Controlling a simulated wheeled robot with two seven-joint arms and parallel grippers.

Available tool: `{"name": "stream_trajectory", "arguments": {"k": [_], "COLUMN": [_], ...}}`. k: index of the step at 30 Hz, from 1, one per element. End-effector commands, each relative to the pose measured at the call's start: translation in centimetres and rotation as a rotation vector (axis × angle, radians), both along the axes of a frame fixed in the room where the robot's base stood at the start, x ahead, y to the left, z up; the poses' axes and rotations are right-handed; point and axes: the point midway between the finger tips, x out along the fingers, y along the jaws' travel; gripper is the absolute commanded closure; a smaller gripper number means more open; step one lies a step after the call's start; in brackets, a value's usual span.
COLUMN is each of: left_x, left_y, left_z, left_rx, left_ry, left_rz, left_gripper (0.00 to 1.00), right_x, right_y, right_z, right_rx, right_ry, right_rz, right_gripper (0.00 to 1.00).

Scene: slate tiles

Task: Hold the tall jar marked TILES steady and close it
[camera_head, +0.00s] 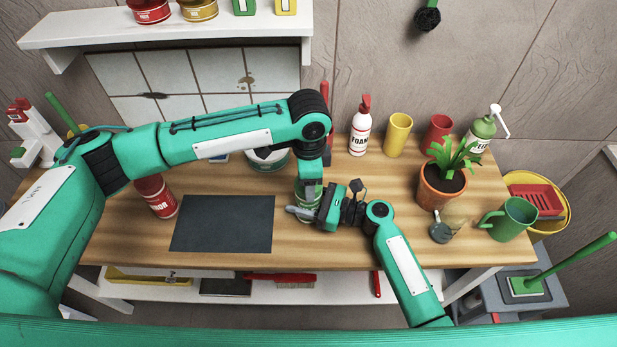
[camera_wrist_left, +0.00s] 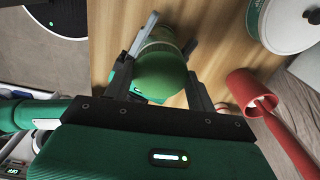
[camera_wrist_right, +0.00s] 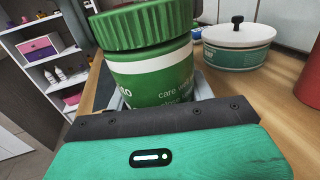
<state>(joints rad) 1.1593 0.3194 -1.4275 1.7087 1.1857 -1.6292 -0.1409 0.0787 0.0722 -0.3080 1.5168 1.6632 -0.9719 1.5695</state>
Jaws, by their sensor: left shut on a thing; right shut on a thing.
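A green jar (camera_head: 307,194) stands on the wooden table, largely hidden by my grippers in the head view. In the right wrist view the jar body (camera_wrist_right: 150,78) has a white band and part of a label reading "care"; the word TILES is not visible. A ribbed green lid (camera_wrist_right: 143,25) sits on top of it; I cannot tell how tight it is. My right gripper (camera_head: 308,209) is shut around the jar body from the right. My left gripper (camera_head: 309,182) comes from above, its fingers shut on the sides of the round green lid (camera_wrist_left: 163,76).
A dark mat (camera_head: 222,235) lies left of the jar, with a red bottle (camera_head: 157,196) beside it. A lidded white and green pot (camera_wrist_right: 238,55) stands behind.

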Motion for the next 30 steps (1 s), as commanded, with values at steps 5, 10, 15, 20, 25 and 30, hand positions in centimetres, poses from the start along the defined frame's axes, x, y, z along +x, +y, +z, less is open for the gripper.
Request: {"name": "stream_trajectory", "arguments": {"k": [5, 10, 15, 20, 25, 30], "left_x": [0.07, 0.11, 0.12, 0.11, 0.08, 0.07], "left_y": [0.07, 0.07, 0.07, 0.07, 0.04, 0.02], "left_z": [0.0, 0.0, 0.0, -0.01, -0.02, 0.24], "left_rx": [0.001, 0.001, 0.001, 0.001, 0.001, 0.0], "left_ry": [-0.001, -0.002, -0.002, -0.002, -0.001, -0.002], "left_rz": [-0.291, -0.56, -0.635, -0.633, -0.633, -0.633], "left_gripper": [0.7, 0.7, 0.7, 0.22, 0.21, 0.21], "right_x": [0.01, 0.01, 0.0, -0.01, -0.01, 0.0], "right_y": [-0.03, -0.03, -0.03, -0.03, -0.02, -0.01], "right_z": [0.01, 0.01, 0.0, 0.0, 0.0, 0.01], "right_rx": [0.0, 0.0, 0.0, 0.0, 0.0, 0.0], "right_ry": [0.0, 0.0, 0.0, 0.0, 0.0, 0.0], "right_rz": [0.0, 0.0, 0.0, 0.0, 0.0, 0.0], "right_gripper": [1.0, 1.0, 1.0, 1.0, 1.0, 1.0]}}
